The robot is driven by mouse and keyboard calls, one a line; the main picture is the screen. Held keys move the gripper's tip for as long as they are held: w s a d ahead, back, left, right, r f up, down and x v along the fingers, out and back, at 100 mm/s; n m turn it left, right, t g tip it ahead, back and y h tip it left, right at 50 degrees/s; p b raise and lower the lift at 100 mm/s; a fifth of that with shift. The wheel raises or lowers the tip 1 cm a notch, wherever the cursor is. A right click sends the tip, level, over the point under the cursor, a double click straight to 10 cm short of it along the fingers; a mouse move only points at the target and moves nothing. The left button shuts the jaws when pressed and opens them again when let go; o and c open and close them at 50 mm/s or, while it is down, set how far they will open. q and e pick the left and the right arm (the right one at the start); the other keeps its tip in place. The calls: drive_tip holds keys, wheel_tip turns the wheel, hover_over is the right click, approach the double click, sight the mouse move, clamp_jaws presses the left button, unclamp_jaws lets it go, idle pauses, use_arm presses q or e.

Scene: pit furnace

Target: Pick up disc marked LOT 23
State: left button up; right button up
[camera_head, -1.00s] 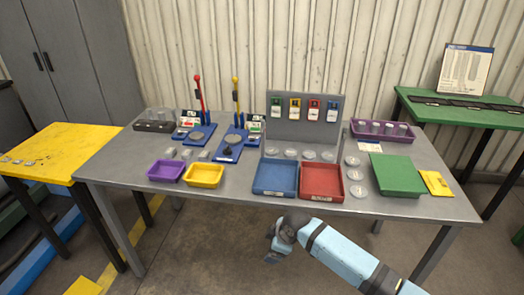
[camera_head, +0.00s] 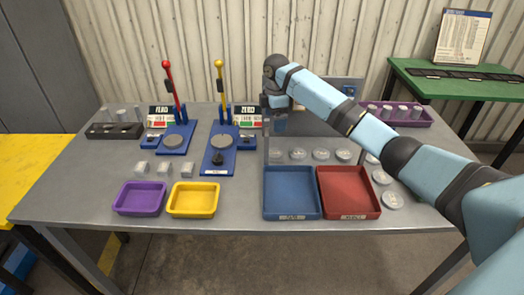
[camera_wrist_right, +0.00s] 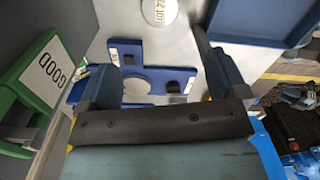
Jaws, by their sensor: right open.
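My right gripper (camera_head: 276,122) is open and empty, held above the table in front of the grey panel. In the right wrist view its two fingers (camera_wrist_right: 152,50) stand wide apart. A pale round disc (camera_wrist_right: 160,12) with a printed mark lies at the top edge of that view, beyond the fingers; its mark is upside down and I cannot read it surely. In the head view several pale discs (camera_head: 321,154) stand in a row behind the trays, and more (camera_head: 381,177) lie to the right. Their marks are too small to read there. My left gripper is out of view.
A blue tray (camera_head: 291,215) and a red tray (camera_head: 349,213) are at the front. Purple (camera_head: 140,212) and yellow (camera_head: 193,213) trays stand left. Blue lever stations (camera_head: 174,150) stand behind them.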

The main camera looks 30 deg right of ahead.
hover_over(274, 152)
wheel_tip(274, 152, down, 7)
drive_tip(key=shift+s+a+f, duration=0.1)
drive_tip(key=shift+f, duration=0.05)
drive_tip(key=shift+f+b, duration=0.35)
drive_tip(key=shift+f, duration=2.8)
drive_tip(key=c, duration=1.1)
drive_tip(key=shift+r, duration=0.1)
drive_tip(key=shift+c, duration=0.7)
